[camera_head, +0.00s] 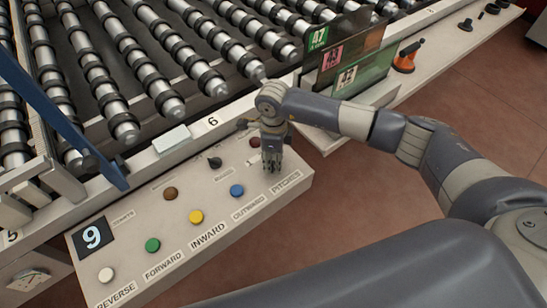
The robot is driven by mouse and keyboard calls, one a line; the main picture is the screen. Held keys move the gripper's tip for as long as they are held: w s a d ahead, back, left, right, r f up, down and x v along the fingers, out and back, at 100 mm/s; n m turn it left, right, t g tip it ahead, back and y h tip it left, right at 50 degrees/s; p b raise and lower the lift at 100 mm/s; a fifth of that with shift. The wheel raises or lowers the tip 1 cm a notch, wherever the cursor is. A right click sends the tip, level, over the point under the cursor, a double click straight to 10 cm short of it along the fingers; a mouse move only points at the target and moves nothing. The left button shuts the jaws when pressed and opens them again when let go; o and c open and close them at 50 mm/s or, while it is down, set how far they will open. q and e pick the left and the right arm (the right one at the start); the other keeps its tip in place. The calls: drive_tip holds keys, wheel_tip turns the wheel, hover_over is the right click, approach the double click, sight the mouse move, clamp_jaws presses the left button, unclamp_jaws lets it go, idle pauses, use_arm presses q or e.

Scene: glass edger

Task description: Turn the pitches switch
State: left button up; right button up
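The control panel (216,229) carries a row of labels, with the PITCHES label (286,182) at its right end. My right gripper (272,165) points down just above the panel, beside that label. Its fingers are close together and small in view, so I cannot tell if they are open or shut. The switch belonging to the PITCHES label is not clearly seen; the gripper covers that spot. A dark red knob or button (255,142) shows just behind the gripper. My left gripper is not in view.
Blue (237,190), yellow (196,216), green (152,245) and white (106,275) buttons line the panel. A black knob (215,162) and brown button (171,193) sit behind them. Rollers (150,77) fill the back. Upright cards (345,60) stand behind my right arm.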

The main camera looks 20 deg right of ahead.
clamp_jaws()
drive_tip(key=shift+m+b, duration=0.3)
drive_tip(key=shift+m, duration=0.1)
drive_tip(key=m+b, duration=0.1)
drive_tip(key=m, duration=0.2)
drive_tip(key=shift+f+m+b, duration=0.1)
drive_tip(key=shift+m+b, duration=0.2)
drive_tip(key=shift+b, duration=0.1)
drive_tip(key=m+b, duration=0.1)
drive_tip(key=m, duration=0.3)
drive_tip(key=shift+w+m, duration=0.1)
drive_tip(key=shift+m, duration=0.2)
unclamp_jaws()
